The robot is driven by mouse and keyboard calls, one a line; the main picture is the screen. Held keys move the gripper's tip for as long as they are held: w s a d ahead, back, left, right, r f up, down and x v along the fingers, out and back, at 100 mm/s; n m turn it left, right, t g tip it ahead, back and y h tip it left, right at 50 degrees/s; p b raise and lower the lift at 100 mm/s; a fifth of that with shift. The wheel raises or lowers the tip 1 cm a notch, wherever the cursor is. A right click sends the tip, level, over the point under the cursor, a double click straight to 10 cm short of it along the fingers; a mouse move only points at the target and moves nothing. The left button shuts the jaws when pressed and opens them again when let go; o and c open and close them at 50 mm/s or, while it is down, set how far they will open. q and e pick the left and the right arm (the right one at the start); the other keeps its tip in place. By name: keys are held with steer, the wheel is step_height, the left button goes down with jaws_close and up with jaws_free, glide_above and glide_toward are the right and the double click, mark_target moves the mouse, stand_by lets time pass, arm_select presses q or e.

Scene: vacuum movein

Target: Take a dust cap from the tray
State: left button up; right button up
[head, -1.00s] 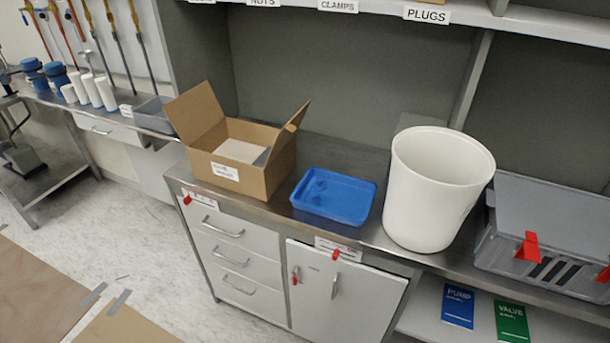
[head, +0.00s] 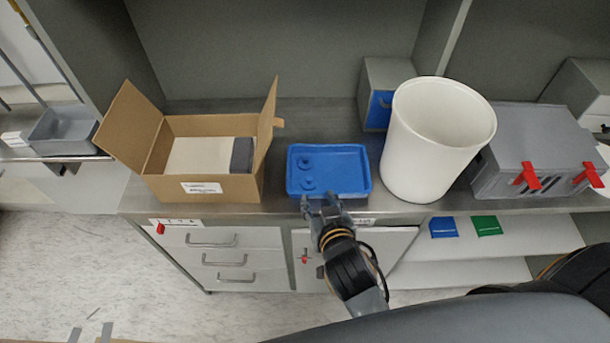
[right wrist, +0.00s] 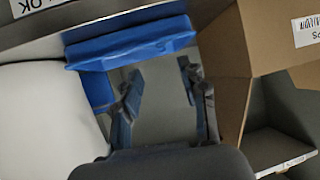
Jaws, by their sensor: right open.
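The blue tray (head: 350,175) sits on the metal counter between the cardboard box and the white bin. Two round blue dust caps, a far one (head: 306,162) and a near one (head: 308,185), lie at its left side in the head view. My right gripper (head: 325,204) is open at the tray's front edge, near the near cap; I cannot tell whether it touches the tray. In the right wrist view the tray (right wrist: 130,48) shows edge-on beyond the open, empty fingers (right wrist: 160,88), and its inside is hidden. My left gripper is not in view.
An open cardboard box (head: 215,187) stands left of the tray, one flap leaning towards it. A tall white bin (head: 430,150) stands close on the right, with a grey lidded crate (head: 535,150) beyond. A blue-fronted box (head: 378,108) stands behind.

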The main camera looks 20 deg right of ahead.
mark_target(309, 179)
steer(key=x, duration=0.4)
steer(key=shift+w, duration=0.25)
steer(key=shift+w+f+p, duration=0.3)
steer(key=shift+w, duration=0.15)
steer(key=x, duration=0.5)
steer(key=shift+p, duration=0.3)
steer(key=shift+s, duration=0.1)
steer(key=shift+c, duration=1.1)
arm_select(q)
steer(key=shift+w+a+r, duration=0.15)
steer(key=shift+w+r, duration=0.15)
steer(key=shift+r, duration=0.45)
arm_select(e)
steer(key=c, duration=0.6)
